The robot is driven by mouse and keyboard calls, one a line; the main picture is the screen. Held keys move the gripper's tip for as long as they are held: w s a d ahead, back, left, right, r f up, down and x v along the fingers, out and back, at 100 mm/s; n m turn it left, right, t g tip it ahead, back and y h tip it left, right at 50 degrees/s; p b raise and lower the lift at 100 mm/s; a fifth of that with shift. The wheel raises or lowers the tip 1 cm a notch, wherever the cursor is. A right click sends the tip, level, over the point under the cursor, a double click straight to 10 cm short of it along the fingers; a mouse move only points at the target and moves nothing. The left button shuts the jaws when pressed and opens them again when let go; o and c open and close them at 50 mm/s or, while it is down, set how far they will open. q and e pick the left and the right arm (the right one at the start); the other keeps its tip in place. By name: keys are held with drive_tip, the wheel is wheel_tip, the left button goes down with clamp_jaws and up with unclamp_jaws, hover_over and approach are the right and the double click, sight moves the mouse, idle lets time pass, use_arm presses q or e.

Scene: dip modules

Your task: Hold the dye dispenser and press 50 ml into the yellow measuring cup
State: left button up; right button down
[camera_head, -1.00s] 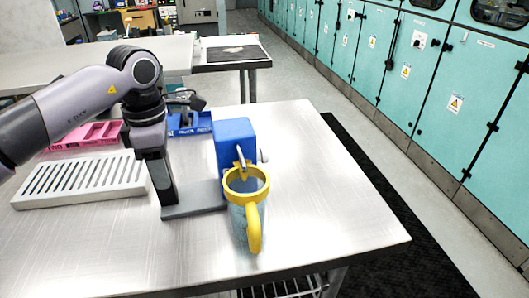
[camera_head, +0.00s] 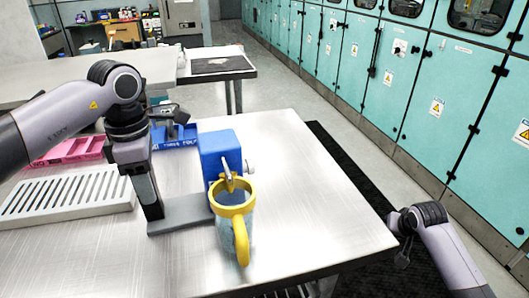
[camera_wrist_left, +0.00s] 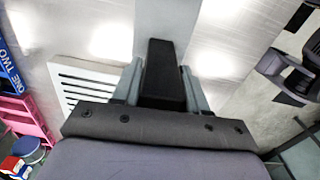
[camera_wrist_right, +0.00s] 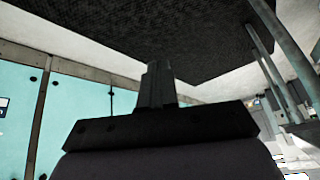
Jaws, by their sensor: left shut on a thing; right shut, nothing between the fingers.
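The dye dispenser is a blue block (camera_head: 221,150) with a small lever (camera_head: 228,174), joined to a flat grey base (camera_head: 182,215). The yellow measuring cup (camera_head: 234,211) has a clear body and a yellow rim and handle. It stands right in front of the blue block, under the lever, with its handle toward the front. My left gripper (camera_head: 152,208) is shut at the left end of the grey base. The left wrist view shows a dark block (camera_wrist_left: 163,75) between its fingers. My right gripper (camera_wrist_right: 158,82) is shut and empty, low beyond the table's right edge.
A white slotted tray (camera_head: 70,195), a pink bin (camera_head: 75,150) and a blue bin (camera_head: 175,136) stand on the table's left. The metal tabletop (camera_head: 315,200) is clear to the right. Teal cabinets (camera_head: 420,90) line the right side.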

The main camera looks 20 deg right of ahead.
sight(250, 166)
drive_tip(key=w+a+r+n+y, duration=0.15)
drive_tip(key=w+a+r, duration=0.3)
drive_tip(key=r, duration=0.55)
drive_tip(key=w+a+r+y, duration=0.3)
drive_tip(key=w+a+r, duration=0.15)
drive_tip(key=r, duration=0.45)
drive_tip(key=s+a+r+n+y, duration=0.1)
drive_tip(key=a+r+n+y, duration=0.1)
drive_tip(key=a+r, duration=0.5)
drive_tip(key=s+a+r+n+g+y, duration=0.1)
drive_tip(key=a+r+n+y, duration=0.1)
drive_tip(key=a+r+n, duration=0.3)
drive_tip(key=a+r, duration=0.3)
drive_tip(key=a, duration=0.1)
drive_tip(key=shift+s, duration=0.4)
drive_tip(key=shift+f, duration=0.1)
drive_tip(key=w+a+f, duration=0.3)
drive_tip(key=a+f, duration=0.5)
drive_tip(key=a, duration=0.1)
